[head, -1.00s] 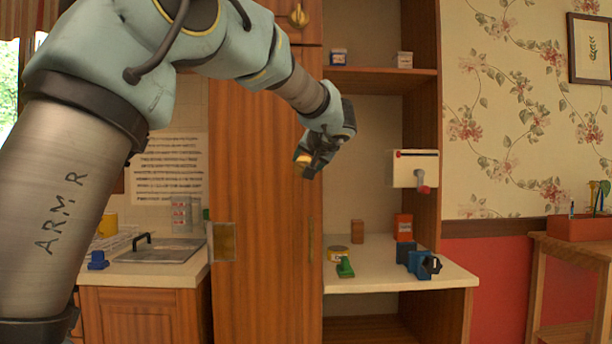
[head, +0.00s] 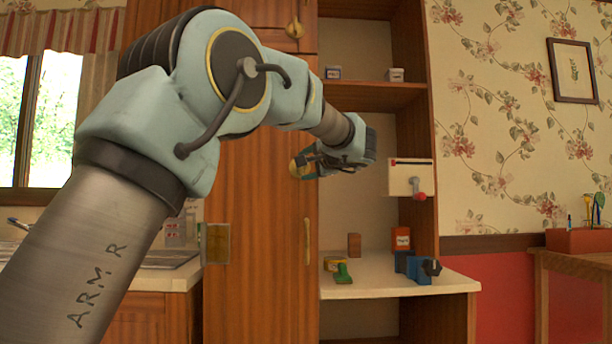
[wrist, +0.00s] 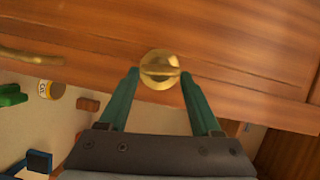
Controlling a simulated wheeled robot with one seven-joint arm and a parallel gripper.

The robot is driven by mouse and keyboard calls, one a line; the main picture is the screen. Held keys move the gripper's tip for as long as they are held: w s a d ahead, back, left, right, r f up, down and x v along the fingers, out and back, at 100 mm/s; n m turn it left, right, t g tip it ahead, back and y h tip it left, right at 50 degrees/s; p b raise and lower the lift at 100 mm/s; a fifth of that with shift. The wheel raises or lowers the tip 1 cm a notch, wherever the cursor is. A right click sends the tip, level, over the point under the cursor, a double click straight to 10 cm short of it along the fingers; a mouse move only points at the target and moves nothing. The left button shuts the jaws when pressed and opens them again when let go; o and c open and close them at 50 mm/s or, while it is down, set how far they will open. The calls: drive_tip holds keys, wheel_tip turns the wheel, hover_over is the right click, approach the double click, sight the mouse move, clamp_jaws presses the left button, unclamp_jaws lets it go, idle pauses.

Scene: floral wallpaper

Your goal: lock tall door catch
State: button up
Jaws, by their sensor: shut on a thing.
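The tall wooden door (head: 260,190) stands closed in the middle of the head view. Its round brass catch (head: 298,168) is near the door's right edge. In the wrist view the catch (wrist: 160,68) is a brass disc with a raised bar lying roughly along the door's length. My gripper (head: 306,162) reaches it from the right. In the wrist view its two green fingers (wrist: 158,80) are on either side of the catch, shut on it. The fingers partly hide the catch in the head view.
A second brass catch (head: 294,28) is on the upper cupboard door. A long brass handle (head: 308,240) is lower on the tall door. An open shelf unit with a counter (head: 400,288) is at right, holding several small items. A white box with a red-knobbed lever (head: 410,178) is on its side panel.

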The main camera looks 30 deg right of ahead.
drive_tip(key=shift+f+m+t+b, duration=0.25)
drive_tip(key=shift+m+t+b, duration=0.15)
drive_tip(key=shift+m+b, duration=0.6)
drive_tip(key=o, duration=1.4)
drive_tip(key=s, duration=0.3)
drive_tip(key=s+b, duration=0.1)
drive_tip(key=s, duration=0.6)
drive_tip(key=shift+s+a+f, duration=0.1)
drive_tip(key=shift+s+a, duration=0.15)
drive_tip(key=shift+s, duration=0.15)
